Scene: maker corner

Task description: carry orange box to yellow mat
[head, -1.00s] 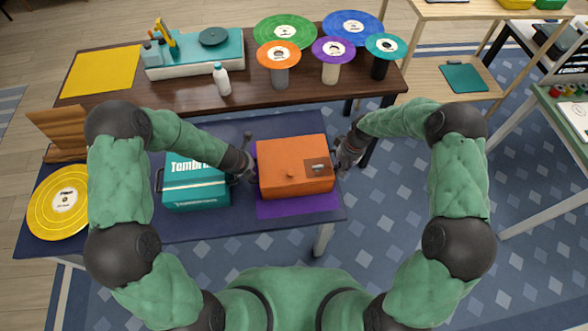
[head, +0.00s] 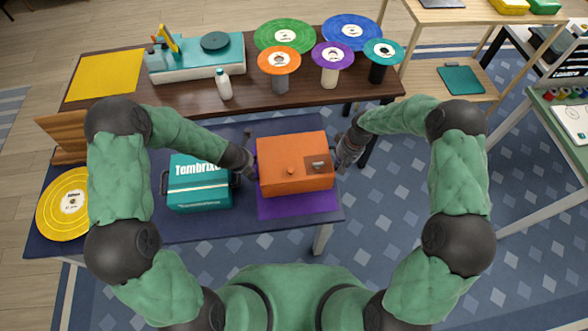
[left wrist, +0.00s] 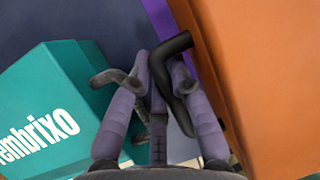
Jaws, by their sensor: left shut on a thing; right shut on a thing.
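The orange box (head: 290,175) is held level between my two grippers at the front table's right end, over a purple mat (head: 297,208). It also fills the right of the left wrist view (left wrist: 265,70). My left gripper (head: 249,168) is shut on the black handle (left wrist: 172,75) at the box's left side. My right gripper (head: 338,158) is shut at its right side; that grip is partly hidden. The box seems slightly above the purple mat, but the gap is hard to judge. The yellow mat (head: 105,78) lies bare on the far left of the dark wooden table.
A teal box (head: 198,195) stands close left of my left gripper. A yellow record (head: 65,205) and wooden stand (head: 62,140) are farther left. The back table (head: 150,95) holds a teal record player (head: 195,62), white bottle (head: 224,85) and several discs on stands.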

